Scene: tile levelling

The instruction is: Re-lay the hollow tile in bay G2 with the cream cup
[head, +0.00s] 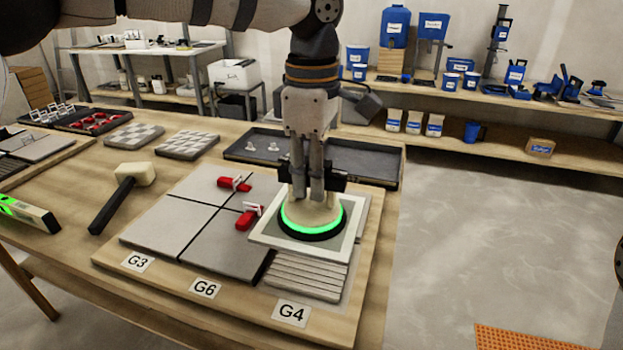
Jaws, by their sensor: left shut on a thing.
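My left gripper (314,192) is shut on the cream cup (312,212), which has a black base and a lit green ring. The cup sits on a square grey tile with a pale rim (264,232). The tile appears raised over a ridged grey bed (305,276), part of which shows at its front edge, beside the G4 label (291,313). Whether it touches anything below is hard to tell. Labels G3 (138,262) and G6 (205,288) show on the board (165,281); I see no G2 label. My right gripper is not in view.
Flat grey tiles (165,224) with red-handled clips (247,218) lie left of the held tile. A mallet (125,190) and green level (28,212) lie further left.

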